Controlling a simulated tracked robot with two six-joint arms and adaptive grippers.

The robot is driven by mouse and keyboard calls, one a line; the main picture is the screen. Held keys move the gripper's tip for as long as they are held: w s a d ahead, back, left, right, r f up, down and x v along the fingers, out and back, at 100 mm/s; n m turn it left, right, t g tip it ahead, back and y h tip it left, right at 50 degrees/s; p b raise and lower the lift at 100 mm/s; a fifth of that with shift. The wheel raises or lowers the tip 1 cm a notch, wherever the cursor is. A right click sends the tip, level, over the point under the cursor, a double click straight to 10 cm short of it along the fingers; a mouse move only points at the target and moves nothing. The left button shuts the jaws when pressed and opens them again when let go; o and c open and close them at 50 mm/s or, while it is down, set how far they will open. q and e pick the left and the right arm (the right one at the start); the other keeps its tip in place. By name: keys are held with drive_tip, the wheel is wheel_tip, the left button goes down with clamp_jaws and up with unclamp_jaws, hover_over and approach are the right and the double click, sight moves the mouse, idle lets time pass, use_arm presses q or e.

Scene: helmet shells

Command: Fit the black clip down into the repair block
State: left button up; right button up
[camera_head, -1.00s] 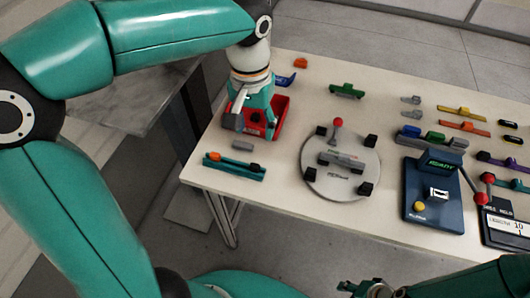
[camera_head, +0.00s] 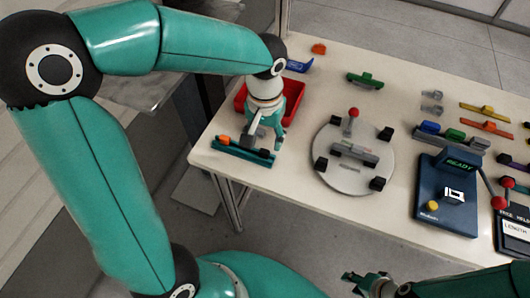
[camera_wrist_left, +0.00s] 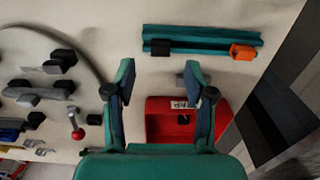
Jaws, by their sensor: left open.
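A long teal block (camera_head: 236,155) lies near the table's front left edge. It also shows in the left wrist view (camera_wrist_left: 200,36). An orange clip (camera_wrist_left: 243,51) and a black clip (camera_wrist_left: 160,47) sit on it at separate spots. I cannot tell whether this is the repair block. My right gripper (camera_head: 360,282) shows only partly at the bottom edge.
The red bin (camera_wrist_left: 158,108) holds a small dark piece and stands behind my left gripper. A round grey fixture plate (camera_head: 332,176) with a red-knobbed lever stands to the right. A dark blue READY device (camera_head: 435,210) and several coloured parts lie further right. Bare table separates plate and teal block.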

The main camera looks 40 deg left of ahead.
sight(264, 151)
use_arm(q)
wheel_tip(264, 151, down, 5)
drive_tip(key=shift+s+r, duration=0.15)
drive_tip(key=c, duration=0.8)
